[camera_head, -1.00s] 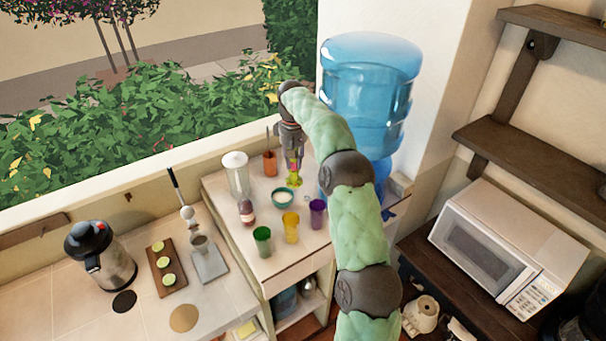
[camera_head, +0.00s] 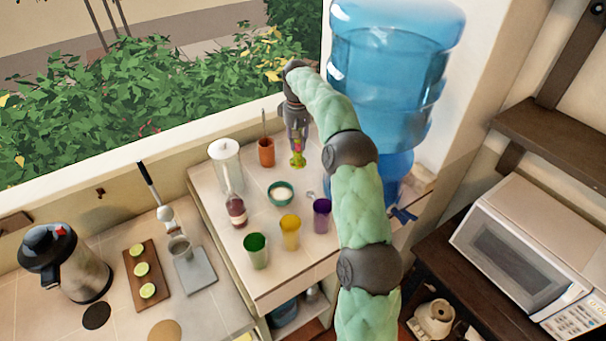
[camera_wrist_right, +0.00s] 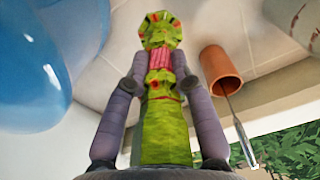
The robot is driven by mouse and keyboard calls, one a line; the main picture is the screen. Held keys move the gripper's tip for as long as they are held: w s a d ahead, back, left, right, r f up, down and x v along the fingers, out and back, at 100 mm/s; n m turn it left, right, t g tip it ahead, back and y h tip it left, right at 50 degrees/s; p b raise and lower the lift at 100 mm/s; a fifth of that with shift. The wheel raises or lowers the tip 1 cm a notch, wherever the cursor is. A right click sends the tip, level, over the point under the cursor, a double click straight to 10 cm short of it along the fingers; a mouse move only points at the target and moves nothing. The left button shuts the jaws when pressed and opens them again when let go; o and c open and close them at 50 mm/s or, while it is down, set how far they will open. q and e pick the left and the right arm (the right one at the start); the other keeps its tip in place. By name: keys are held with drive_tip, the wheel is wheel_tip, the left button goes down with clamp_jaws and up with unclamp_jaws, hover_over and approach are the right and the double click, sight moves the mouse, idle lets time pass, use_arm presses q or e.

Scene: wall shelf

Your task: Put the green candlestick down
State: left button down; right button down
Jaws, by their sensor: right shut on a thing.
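The green candlestick (camera_wrist_right: 165,125) is yellow-green with a pink band and red marks. My right gripper (camera_head: 297,142) is shut on it; in the right wrist view the two grey fingers (camera_wrist_right: 158,88) lie along its sides. In the head view the candlestick (camera_head: 298,160) hangs below the gripper, at the back right of the raised white counter (camera_head: 231,213). I cannot tell whether its lower end touches the counter. My left gripper is not in view.
An orange cup (camera_head: 266,152) with a stick in it stands just left of the candlestick. A teal bowl (camera_head: 280,193), purple cup (camera_head: 321,215), yellow cup (camera_head: 289,232) and green cup (camera_head: 256,251) stand nearer. A big blue water bottle (camera_head: 390,75) stands to the right.

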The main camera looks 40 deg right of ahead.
sight(298, 157)
wheel_tip(298, 157, down, 9)
drive_tip(key=shift+s+r+b, duration=0.1)
drive_tip(key=shift+b, duration=0.2)
drive_tip(key=shift+a, duration=0.1)
drive_tip(key=c, duration=1.1)
unclamp_jaws()
drive_tip(key=shift+f, duration=0.25)
drive_tip(key=shift+o, duration=0.2)
drive_tip(key=shift+r, duration=0.1)
